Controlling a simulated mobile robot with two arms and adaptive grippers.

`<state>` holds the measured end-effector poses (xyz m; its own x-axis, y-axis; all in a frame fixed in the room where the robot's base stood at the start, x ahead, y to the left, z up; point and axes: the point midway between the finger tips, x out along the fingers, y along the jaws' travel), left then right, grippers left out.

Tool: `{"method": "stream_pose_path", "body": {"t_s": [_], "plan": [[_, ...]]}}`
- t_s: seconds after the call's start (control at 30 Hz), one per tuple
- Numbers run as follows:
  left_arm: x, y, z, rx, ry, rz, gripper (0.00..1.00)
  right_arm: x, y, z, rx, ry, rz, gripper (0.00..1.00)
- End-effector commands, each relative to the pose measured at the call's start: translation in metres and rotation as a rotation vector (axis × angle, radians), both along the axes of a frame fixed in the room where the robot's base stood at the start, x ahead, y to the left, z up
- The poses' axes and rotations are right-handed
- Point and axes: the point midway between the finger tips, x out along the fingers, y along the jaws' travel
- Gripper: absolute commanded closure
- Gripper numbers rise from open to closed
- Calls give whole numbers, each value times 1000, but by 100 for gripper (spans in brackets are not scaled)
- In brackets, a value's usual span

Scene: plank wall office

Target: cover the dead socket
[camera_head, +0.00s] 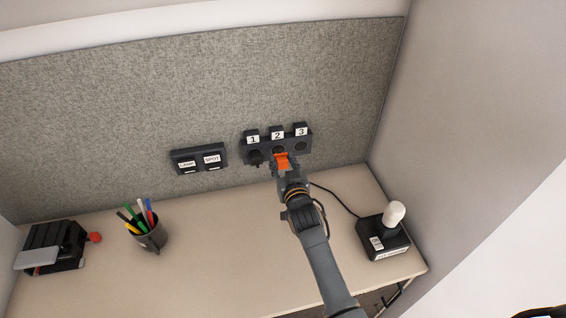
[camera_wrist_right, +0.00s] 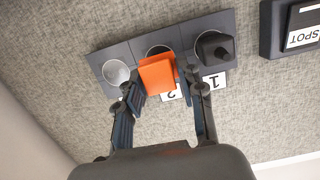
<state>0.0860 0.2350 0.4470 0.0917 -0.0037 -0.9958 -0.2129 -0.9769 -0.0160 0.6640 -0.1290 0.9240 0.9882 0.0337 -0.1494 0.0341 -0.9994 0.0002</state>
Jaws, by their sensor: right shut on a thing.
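A dark socket strip (camera_head: 290,150) with sockets labelled 1, 2 and 3 is mounted on the grey felt panel. Socket 1 holds a black plug (camera_wrist_right: 215,47). Socket 3 (camera_wrist_right: 116,72) is uncovered, with a pale round recess. My right gripper (camera_head: 281,170) is shut on an orange cover (camera_wrist_right: 157,75) at socket 2 (camera_wrist_right: 158,50). The cover hides most of that socket, and a strip of its dark opening shows beside the cover. I cannot tell whether the cover touches the socket. My left gripper is not in view.
A switch panel (camera_head: 199,158) marked LAMP and SPOT is left of the strip. On the desk (camera_head: 215,265) are a pen cup (camera_head: 152,238), a black device with a red knob (camera_head: 55,245), and a black box with a white knob (camera_head: 384,240) and cable. The desk's middle is clear.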

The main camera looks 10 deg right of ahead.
Motion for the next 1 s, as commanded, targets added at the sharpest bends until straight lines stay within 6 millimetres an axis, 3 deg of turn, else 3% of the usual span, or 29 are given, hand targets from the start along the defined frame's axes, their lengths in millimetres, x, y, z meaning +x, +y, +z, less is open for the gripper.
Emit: {"method": "stream_pose_path", "body": {"t_s": [1.0], "plan": [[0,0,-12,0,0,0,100,24,3,2,5,-3,0,92]]}}
